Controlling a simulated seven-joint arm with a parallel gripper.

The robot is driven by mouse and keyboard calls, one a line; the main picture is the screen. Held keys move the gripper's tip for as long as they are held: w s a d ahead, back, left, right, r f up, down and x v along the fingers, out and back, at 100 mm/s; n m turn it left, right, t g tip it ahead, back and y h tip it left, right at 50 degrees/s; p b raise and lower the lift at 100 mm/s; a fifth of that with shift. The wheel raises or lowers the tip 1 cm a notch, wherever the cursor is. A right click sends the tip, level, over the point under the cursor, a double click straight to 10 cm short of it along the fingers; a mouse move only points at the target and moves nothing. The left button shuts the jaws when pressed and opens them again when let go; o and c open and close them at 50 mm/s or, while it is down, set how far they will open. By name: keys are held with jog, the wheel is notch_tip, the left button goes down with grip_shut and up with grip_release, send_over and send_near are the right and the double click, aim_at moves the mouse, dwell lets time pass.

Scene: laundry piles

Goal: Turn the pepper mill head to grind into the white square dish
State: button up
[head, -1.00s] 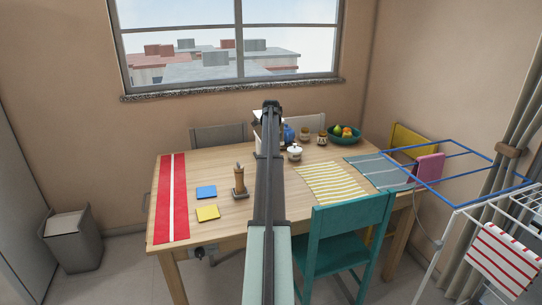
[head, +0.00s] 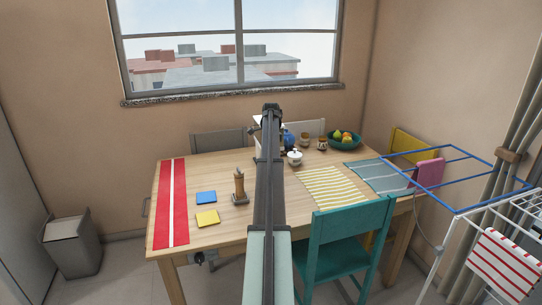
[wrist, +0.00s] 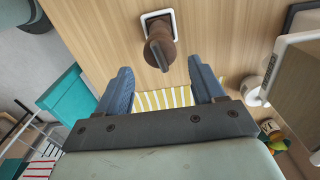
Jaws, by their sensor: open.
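The brown pepper mill (head: 239,185) stands upright on the table, left of my arm in the head view. In the wrist view the mill (wrist: 160,52) is seen from above, with a dark bar-like top. The white square dish (wrist: 173,14) shows as a white rim around the mill's foot; whether the mill stands inside it or just above it I cannot tell. My gripper (wrist: 159,68) is open and empty. Its two blue fingers are spread, with the mill just beyond and between their tips, apart from them.
A teal chair (head: 345,225) stands at the front. Bare wood surrounds the mill.

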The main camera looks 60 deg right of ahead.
jog(key=shift+f, duration=0.1)
jog(key=shift+f, duration=0.1)
jog(key=shift+f, duration=3.3)
jog(key=shift+c, duration=0.2)
jog(key=c, duration=0.6)
jog(key=m, duration=0.3)
jog(key=shift+m, duration=0.4)
jog(key=m, duration=0.3)
jog(key=shift+m, duration=0.4)
